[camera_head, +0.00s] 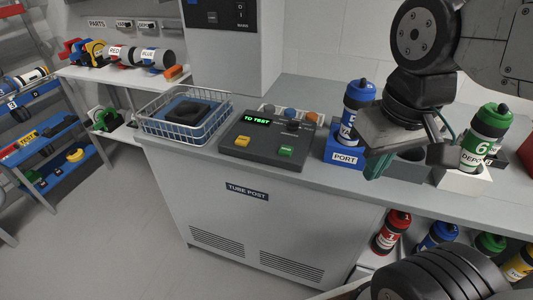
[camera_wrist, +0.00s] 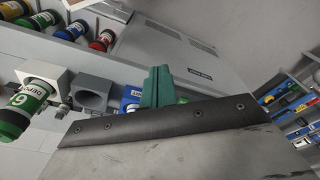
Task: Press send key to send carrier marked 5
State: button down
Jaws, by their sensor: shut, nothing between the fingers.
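The blue carrier marked 5 (camera_head: 352,105) stands upright in the blue holder labelled PORT (camera_head: 346,157). To its left is the dark console (camera_head: 268,137), with a lit display reading "TO TEST" (camera_head: 256,117). The console has a yellow key (camera_head: 241,140) and a green key (camera_head: 287,151) on its front part; their lettering is too small to read. My gripper (camera_head: 376,165) is shut and empty, just right of the PORT holder and apart from the console. Its green fingers (camera_wrist: 157,86) show together in the wrist view, where a little blue shows beside them.
A green carrier marked 6 (camera_head: 486,138) stands in a white holder (camera_head: 462,181). A grey empty holder (camera_head: 406,168) is between it and the PORT holder. A wire basket (camera_head: 184,130) sits left of the console. More carriers, including a red one (camera_head: 391,232), stand below the counter.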

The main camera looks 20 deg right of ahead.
jog(key=n+t+h, duration=0.3)
jog(key=n+h, duration=0.5)
jog(key=n, duration=0.7)
send_over(283, 151)
notch_tip(283, 151, down, 7)
jog(key=shift+f, duration=0.2)
jog(key=shift+f, duration=4.4)
jog(key=shift+f, duration=0.15)
jog(key=shift+f, duration=0.25)
